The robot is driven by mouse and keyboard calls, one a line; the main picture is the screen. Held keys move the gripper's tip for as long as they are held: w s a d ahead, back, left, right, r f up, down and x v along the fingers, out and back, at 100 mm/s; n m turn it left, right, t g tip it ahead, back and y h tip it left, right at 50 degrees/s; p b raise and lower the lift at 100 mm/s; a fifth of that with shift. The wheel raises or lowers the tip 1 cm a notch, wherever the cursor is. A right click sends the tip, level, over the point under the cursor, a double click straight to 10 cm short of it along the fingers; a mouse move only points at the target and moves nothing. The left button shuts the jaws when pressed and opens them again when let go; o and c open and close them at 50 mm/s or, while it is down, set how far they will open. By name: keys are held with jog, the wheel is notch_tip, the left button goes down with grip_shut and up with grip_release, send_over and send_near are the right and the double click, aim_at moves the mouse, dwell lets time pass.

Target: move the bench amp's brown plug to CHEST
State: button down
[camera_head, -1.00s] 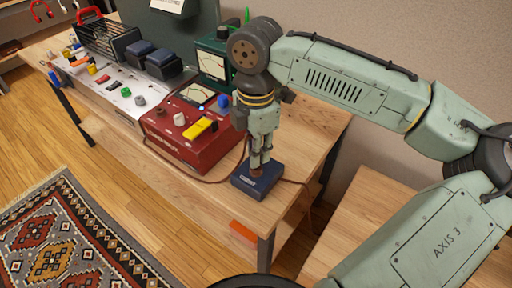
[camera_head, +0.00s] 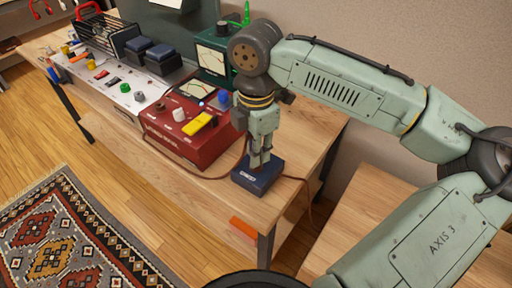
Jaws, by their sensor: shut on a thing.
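My gripper (camera_head: 260,159) points straight down over a small dark blue box (camera_head: 257,182) near the front right corner of the wooden bench. It is shut on the brown plug (camera_head: 256,166), of which only a little shows between and below the fingertips. The plug is upright at the top of the box; whether it is fully seated is hidden. The box has a small white label, too small to read surely. A brown cable (camera_head: 216,178) runs across the bench from the red bench amp (camera_head: 190,145) toward the gripper.
The amp carries a yellow block (camera_head: 198,122) and knobs. A green metered unit (camera_head: 211,58) stands behind it. A pale panel (camera_head: 127,92) with knobs lies further left. Another cable (camera_head: 302,181) leaves the box to the right.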

jog(key=shift+f, duration=0.25)
jog(key=c, duration=1.4)
grip_release()
notch_tip(320, 180, up, 12)
jog(key=shift+r, duration=0.1)
